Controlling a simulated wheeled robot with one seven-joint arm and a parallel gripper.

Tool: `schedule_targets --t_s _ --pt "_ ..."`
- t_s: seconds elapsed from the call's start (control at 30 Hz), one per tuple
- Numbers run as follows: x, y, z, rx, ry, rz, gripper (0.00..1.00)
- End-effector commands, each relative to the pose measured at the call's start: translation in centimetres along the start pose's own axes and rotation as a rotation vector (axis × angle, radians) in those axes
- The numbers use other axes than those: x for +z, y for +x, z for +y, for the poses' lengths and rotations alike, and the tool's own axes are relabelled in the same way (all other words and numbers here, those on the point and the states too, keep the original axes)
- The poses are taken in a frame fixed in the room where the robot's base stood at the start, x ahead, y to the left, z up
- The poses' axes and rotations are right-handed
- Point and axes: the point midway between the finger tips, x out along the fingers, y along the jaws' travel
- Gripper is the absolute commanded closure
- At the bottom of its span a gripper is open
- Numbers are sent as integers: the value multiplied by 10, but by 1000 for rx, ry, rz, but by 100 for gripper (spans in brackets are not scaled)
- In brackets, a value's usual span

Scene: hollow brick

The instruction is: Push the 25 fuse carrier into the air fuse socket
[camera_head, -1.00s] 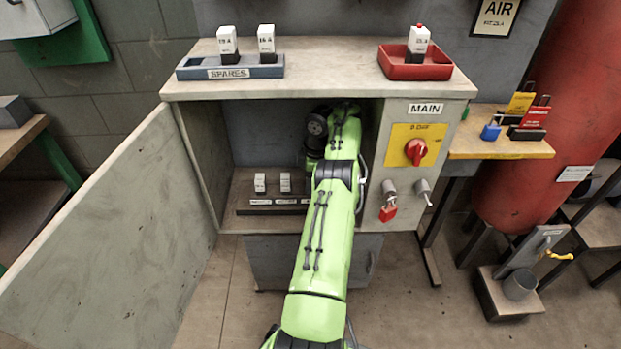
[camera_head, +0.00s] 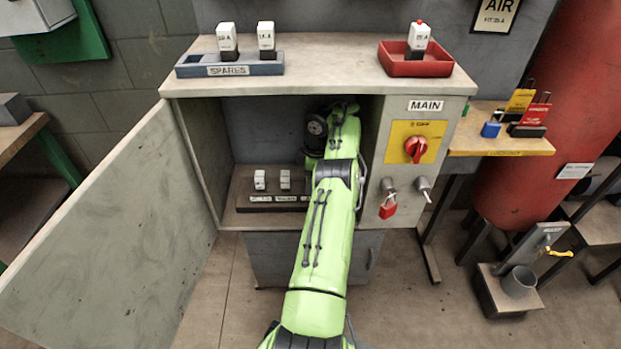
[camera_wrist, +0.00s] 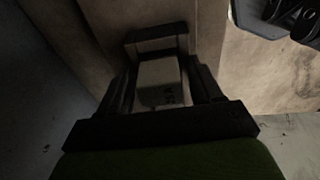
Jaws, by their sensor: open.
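In the wrist view my gripper (camera_wrist: 162,76) is open, with one dark finger on each side of a white fuse carrier (camera_wrist: 159,80). Dark marks on the carrier's face are too dim to read surely. A dark block lies at its far end; I cannot tell how deeply the carrier is seated or whether the fingers touch it. In the head view my green arm reaches into the open cabinet (camera_head: 210,160) and hides my gripper, this carrier and the air socket. Two other white carriers (camera_head: 260,180) (camera_head: 285,180) stand on the labelled socket strip (camera_head: 262,205) to the left.
On the cabinet top are a blue spares rack (camera_head: 190,70) with two carriers and a red tray (camera_head: 397,68) with one red-topped carrier. The cabinet door (camera_head: 110,220) stands open at left. A red switch (camera_head: 416,149) and padlock (camera_head: 388,207) are on the right front panel.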

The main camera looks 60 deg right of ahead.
Motion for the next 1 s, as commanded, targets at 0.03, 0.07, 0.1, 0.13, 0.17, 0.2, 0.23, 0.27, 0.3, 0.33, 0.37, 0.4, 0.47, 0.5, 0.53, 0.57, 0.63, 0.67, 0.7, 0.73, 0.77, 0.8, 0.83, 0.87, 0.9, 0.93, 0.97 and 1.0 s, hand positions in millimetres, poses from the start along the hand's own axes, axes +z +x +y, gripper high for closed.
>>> schedule_targets --t_s 0.03,0.07,0.1,0.13,0.17,0.2,0.23,0.27,0.3,0.33,0.37,0.4,0.47,0.5,0.53,0.57,0.63,0.67,0.7,0.73,0.77,0.8,0.83,0.87,0.9,0.93,0.97,1.0 --pt "1 5 -3 -16 -1 0 23" --pt "1 5 -3 -16 -1 0 23" --pt "1 6 -4 -18 -1 0 23" --pt "1 4 -4 -18 0 0 23" --pt "1 2 -4 -18 0 0 23" --pt "1 -4 -3 -17 1 0 23" --pt "1 -10 -3 -15 1 -1 23" --pt "0 -16 -3 -15 0 0 23" --pt "0 -27 -2 -11 1 0 23" --pt "0 -35 -2 -10 2 0 23" --pt "0 -42 -2 -9 1 0 23" --pt "0 -51 -1 -7 1 0 23" --pt "0 -62 -1 -5 1 1 23" --pt "0 -68 -1 -4 1 1 23" --pt "0 -71 0 -4 1 1 23" --pt "0 -73 0 -3 0 1 23" --pt "0 -76 0 -3 0 0 23" --pt "0 -76 0 -3 0 0 23" --pt "0 -75 0 -3 0 0 23" --pt "0 -75 0 -3 0 0 23" --pt "0 -74 0 -2 0 0 23" --pt "0 -74 0 -2 0 0 23" --pt "0 -74 0 -2 0 0 23" --pt "0 -74 0 -2 0 0 23" --pt "0 -74 0 -1 0 0 23" --pt "0 -74 0 -1 0 0 23" --pt "0 -74 0 -1 0 0 23" --pt "0 -74 0 -1 0 0 23"
